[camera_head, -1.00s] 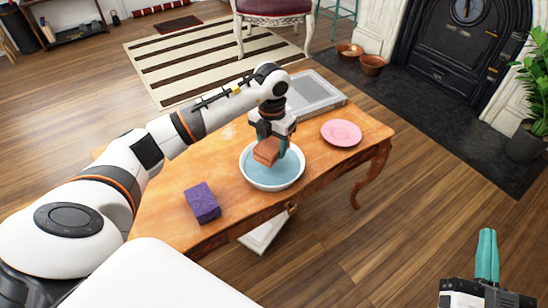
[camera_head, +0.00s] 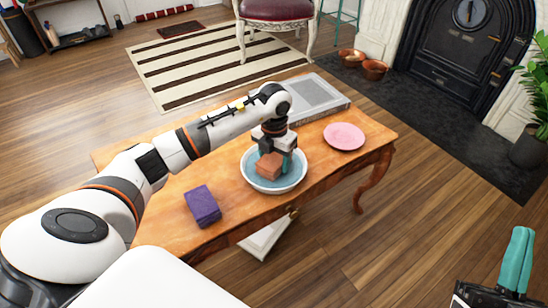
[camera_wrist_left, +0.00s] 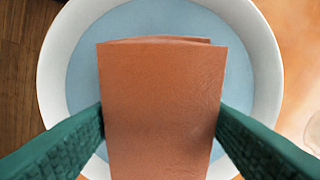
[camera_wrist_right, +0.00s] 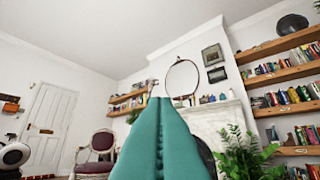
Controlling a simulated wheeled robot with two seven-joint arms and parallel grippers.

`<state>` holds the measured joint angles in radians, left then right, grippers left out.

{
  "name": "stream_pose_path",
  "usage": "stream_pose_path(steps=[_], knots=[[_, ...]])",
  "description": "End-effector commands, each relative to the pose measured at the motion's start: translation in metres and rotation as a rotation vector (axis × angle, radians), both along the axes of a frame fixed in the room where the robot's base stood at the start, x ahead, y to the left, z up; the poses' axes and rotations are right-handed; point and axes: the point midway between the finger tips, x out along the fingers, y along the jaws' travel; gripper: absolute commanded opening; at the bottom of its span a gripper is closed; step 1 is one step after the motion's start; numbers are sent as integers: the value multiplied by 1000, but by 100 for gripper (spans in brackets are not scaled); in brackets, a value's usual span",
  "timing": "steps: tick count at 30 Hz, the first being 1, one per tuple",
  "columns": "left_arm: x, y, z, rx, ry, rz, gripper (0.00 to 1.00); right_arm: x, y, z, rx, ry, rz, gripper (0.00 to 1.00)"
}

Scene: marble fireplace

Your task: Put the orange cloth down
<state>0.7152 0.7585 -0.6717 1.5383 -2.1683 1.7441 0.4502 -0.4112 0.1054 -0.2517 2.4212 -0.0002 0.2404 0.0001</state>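The folded orange cloth (camera_head: 268,167) is in the white bowl (camera_head: 247,177) with a blue inside, on the wooden table. In the left wrist view the cloth (camera_wrist_left: 162,105) stands between the two green fingers, which touch its left and right sides. My left gripper (camera_head: 273,158) is over the bowl, pointing down and shut on the cloth. The cloth hides the middle of the bowl, and I cannot tell whether its lower edge rests on the bottom. My right gripper (camera_head: 517,255) is shut and empty, off to the right of the table, pointing up.
On the wooden table (camera_head: 205,238), a purple folded cloth (camera_head: 202,206) lies left of the bowl and a pink plate (camera_head: 344,136) right of it. A grey framed panel (camera_head: 315,97) lies behind. A potted plant (camera_head: 535,95) stands at the far right.

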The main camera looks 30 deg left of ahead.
Motion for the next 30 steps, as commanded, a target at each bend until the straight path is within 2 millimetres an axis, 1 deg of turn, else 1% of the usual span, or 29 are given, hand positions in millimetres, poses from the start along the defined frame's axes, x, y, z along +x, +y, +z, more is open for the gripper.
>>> stream_pose_path(steps=[1, 2, 3, 10, 14, 20, 24, 30], knots=[[0, 0, 0, 0, 0, 0, 70, 0, 0, 0, -1, 2, 0, 0], [0, 0, 0, 0, 0, 0, 75, 0, 0, 0, -1, 2, 0, 0], [0, 0, 0, 0, 0, 0, 78, 0, 0, 0, -1, 2, 0, 0], [0, 0, 1, 0, 0, 0, 78, 0, 0, 0, -1, 3, 0, 0], [0, 0, 4, -1, -1, 1, 78, 2, 0, -1, -5, 19, -1, 0], [1, 0, 27, 0, -2, -1, 78, 16, 1, -22, -53, 189, -10, 0], [1, 0, 48, 0, -4, 0, 78, 25, -1, -44, -98, 348, -20, 0], [1, 0, 79, 0, -3, 0, 78, 30, -5, -80, -159, 578, -33, 0]])
